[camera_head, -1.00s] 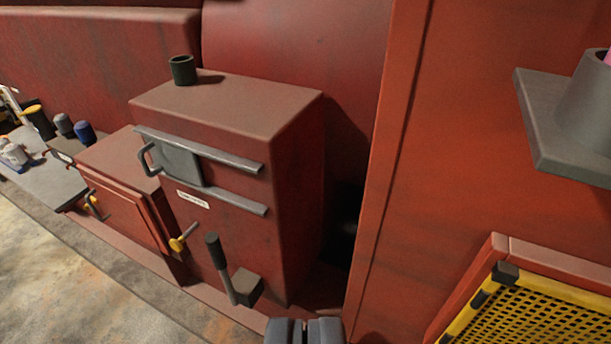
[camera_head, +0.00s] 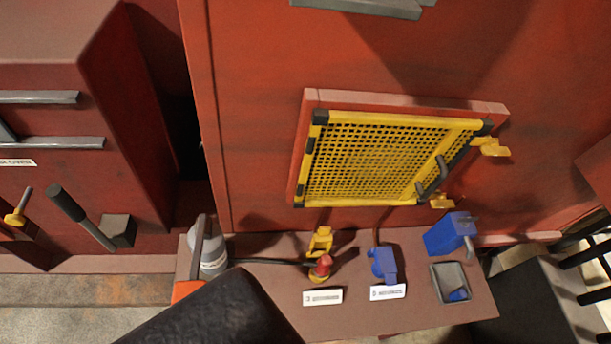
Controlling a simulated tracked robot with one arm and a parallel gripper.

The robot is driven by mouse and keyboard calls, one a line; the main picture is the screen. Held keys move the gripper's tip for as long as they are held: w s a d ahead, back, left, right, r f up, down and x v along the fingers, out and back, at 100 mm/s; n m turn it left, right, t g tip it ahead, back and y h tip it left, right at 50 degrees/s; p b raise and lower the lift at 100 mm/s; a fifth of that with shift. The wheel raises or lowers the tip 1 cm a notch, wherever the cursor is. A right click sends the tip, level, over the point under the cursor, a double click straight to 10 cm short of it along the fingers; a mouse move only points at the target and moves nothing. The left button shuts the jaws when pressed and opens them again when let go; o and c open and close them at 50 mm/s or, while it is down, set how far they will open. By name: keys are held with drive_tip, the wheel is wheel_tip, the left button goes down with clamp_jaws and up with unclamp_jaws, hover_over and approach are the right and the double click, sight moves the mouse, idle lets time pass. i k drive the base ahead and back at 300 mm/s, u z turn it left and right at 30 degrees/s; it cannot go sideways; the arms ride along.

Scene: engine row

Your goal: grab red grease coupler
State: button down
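A small red coupler (camera_head: 321,267) sits on the reddish-brown shelf (camera_head: 255,285), just behind a white label (camera_head: 322,297). A black hose (camera_head: 268,262) runs from its left side towards a grey container (camera_head: 212,255). A yellow part (camera_head: 320,241) stands right behind the red coupler; whether they touch is unclear. My gripper's fingers do not show. A large dark shape (camera_head: 215,315) fills the bottom left, in front of the shelf; I cannot tell what it is.
A blue fitting (camera_head: 383,265) stands right of the coupler behind another label (camera_head: 388,292). Further right are a blue container (camera_head: 449,234) and a small grey tray (camera_head: 450,283). A yellow mesh door (camera_head: 380,160) is above the shelf. A red cabinet (camera_head: 70,180) stands left.

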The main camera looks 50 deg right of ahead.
sight(325, 262)
drive_tip(key=k, duration=1.45)
drive_tip(key=z, duration=0.6)
